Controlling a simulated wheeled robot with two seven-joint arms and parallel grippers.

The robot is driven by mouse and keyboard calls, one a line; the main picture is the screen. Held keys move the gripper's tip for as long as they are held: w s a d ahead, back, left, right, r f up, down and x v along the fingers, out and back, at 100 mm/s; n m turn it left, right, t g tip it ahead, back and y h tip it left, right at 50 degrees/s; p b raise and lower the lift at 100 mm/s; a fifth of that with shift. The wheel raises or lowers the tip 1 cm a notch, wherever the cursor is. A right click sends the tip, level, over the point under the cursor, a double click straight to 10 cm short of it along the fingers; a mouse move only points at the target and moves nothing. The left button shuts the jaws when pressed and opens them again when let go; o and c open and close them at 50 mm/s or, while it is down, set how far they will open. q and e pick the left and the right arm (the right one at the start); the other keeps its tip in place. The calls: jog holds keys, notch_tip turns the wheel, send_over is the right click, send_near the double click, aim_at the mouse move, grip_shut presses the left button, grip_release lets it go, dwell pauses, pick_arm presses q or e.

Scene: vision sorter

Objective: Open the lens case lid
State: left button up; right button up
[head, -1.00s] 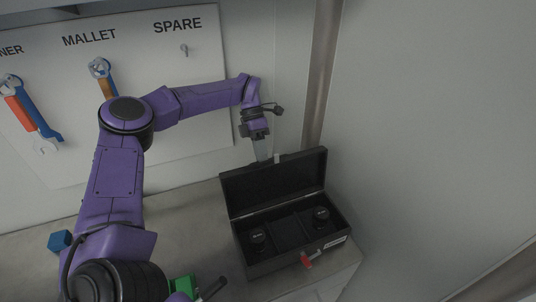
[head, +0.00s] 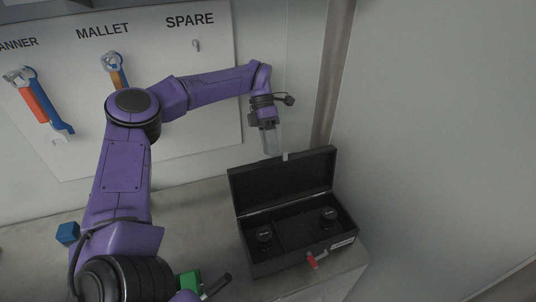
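The black lens case (head: 300,252) stands on the counter at the lower right, with a red latch (head: 312,260) on its front. Its lid (head: 283,180) is up, standing near upright at the back. Two round black lenses sit inside, a left one (head: 264,236) and a right one (head: 328,214). My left gripper (head: 272,148) points down just above and behind the lid's top edge. My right gripper is not in view.
A tool board (head: 190,110) with hanging wrenches is on the back wall. A blue block (head: 67,233) and a green block (head: 190,281) lie on the counter (head: 195,225). A metal post (head: 333,80) rises behind the case.

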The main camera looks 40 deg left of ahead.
pick_arm(q)
jog(key=s+d+r+b, duration=0.1)
jog(key=r, duration=0.1)
jog(key=s+d+r+b, duration=0.1)
jog(key=s, duration=0.1)
jog(key=s+d+r+b, duration=0.1)
jog(key=r, duration=0.1)
jog(key=shift+s+d+r, duration=0.2)
jog(key=shift+r, duration=0.1)
jog(key=s+d+r+b, duration=0.4)
jog(key=s+d, duration=0.1)
jog(key=s, duration=0.2)
jog(key=shift+r, duration=0.15)
jog(key=shift+w, duration=0.1)
